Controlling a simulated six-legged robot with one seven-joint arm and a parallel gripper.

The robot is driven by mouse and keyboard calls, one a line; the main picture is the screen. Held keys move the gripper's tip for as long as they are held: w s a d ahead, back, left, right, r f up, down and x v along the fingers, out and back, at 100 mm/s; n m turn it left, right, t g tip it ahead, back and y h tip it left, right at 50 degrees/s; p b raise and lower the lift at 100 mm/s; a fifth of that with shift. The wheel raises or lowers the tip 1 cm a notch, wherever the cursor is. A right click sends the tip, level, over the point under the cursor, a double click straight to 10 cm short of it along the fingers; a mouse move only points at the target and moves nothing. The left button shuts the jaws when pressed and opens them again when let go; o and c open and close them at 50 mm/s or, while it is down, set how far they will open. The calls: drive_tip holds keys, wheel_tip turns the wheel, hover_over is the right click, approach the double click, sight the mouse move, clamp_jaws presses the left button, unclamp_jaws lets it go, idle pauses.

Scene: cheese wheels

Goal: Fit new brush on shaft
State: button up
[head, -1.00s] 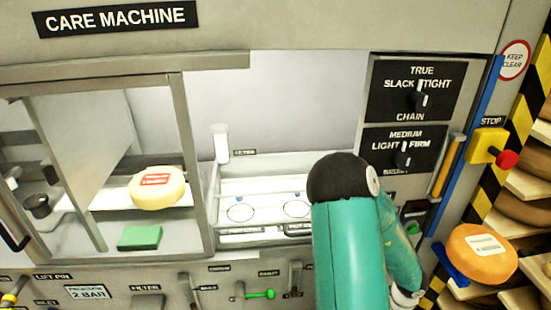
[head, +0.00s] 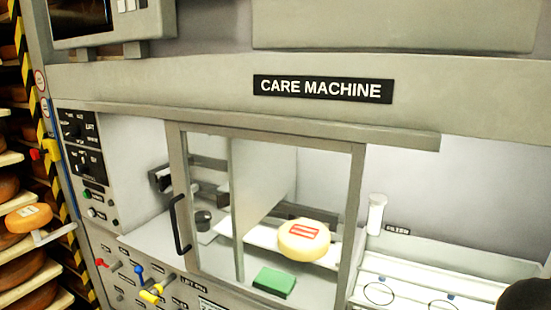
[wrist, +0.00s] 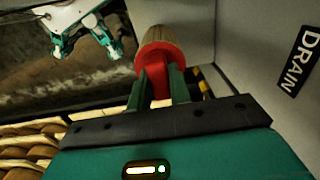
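In the wrist view, a brush-like piece (wrist: 157,55) with a red end and a tan, ribbed body sits at the tips of my gripper (wrist: 160,78). The two dark green fingers stand on either side of its red end and appear closed on it. My gripper is not in the head view; only a dark part of my arm shows at the lower right corner. I cannot make out the shaft in either view.
The care machine (head: 400,75) fills the head view. Behind its framed door (head: 180,190) are a cheese wheel (head: 304,240) and a green block (head: 274,282). Shelves with cheese wheels (head: 28,218) stand at the left. A wall labelled DRAIN (wrist: 298,62) is at right in the wrist view.

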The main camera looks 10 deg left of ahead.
clamp_jaws()
drive_tip(key=shift+r, duration=4.05)
